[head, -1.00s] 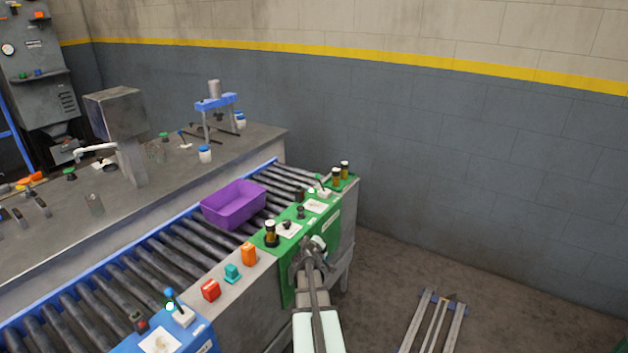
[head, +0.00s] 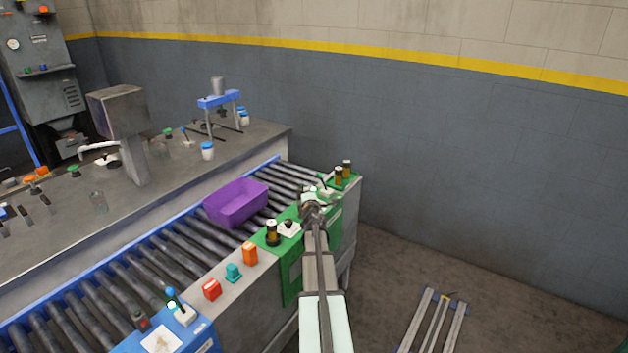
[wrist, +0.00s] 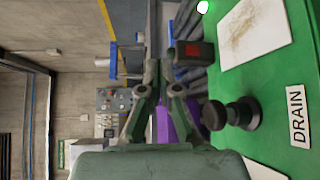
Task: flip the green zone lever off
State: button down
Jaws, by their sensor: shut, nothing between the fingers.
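The green panel (head: 292,262) stands at the right end of the conveyor. Its lever (head: 321,182), a small stick with a green tip, stands near the panel's far end, just beyond my gripper. Its base is partly hidden by my gripper, and I cannot tell which way it is set. My gripper (head: 310,203) is shut and empty over the panel, close in front of the lever; the head view does not show whether they touch. In the wrist view, the shut fingers (wrist: 152,72) are beside the green panel, and I cannot identify the lever there.
Amber-and-black posts (head: 272,233) stand on the panel. A dark round knob (wrist: 243,113) sits by a DRAIN label (wrist: 297,117). A purple bin (head: 236,204) rests on the rollers. Orange (head: 250,253), teal (head: 233,272) and red (head: 212,290) controls lie nearer.

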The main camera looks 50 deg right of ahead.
jog(key=x, duration=1)
jog(key=shift+w+d+f, duration=0.1)
jog(key=shift+w+d, duration=0.1)
jog(key=d+p, duration=0.1)
jog(key=s+d+p, duration=0.1)
jog(key=shift+s+r+p, duration=0.3)
jog(key=shift+r+p, duration=0.05)
jog(key=shift+s+d+f+p, duration=0.1)
jog(key=shift+s+d+p, duration=0.25)
jog(key=shift+d, duration=0.15)
jog(key=shift+s+f+b, duration=0.15)
jog(key=shift+s+b, duration=0.05)
jog(key=shift+b, duration=0.65)
